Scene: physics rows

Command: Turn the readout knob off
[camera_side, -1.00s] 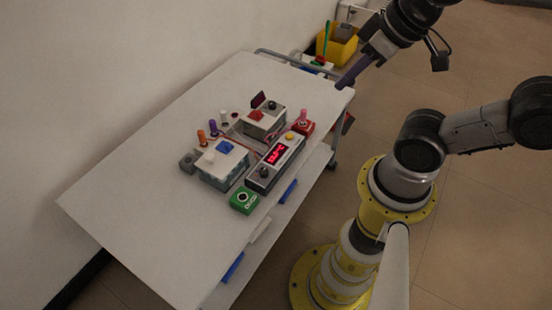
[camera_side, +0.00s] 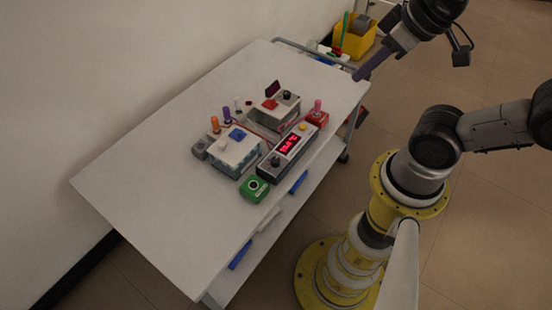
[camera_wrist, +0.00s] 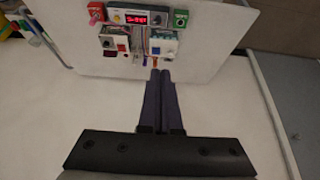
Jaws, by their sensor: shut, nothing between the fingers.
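The readout box (camera_side: 289,148) is a long grey box on the white cart top, with a lit red display (camera_side: 289,144). Its dark round knob (camera_side: 276,160) sits at the end near the green box, and a yellow button (camera_side: 303,127) is at the other end. The exact knob angle is too small to tell. In the wrist view the lit readout box (camera_wrist: 137,17) is at the top. My gripper (camera_side: 357,77) has dark purple fingers, shut and empty, above the far right corner of the cart, apart from the box. In the wrist view its fingertips (camera_wrist: 160,72) are together.
A green box (camera_side: 254,188), a white box with a blue switch (camera_side: 236,150), a grey box with a red part (camera_side: 272,108) and a red box with a pink stick (camera_side: 317,116) crowd the readout. The cart's near left is clear. A yellow bin (camera_side: 355,38) stands behind.

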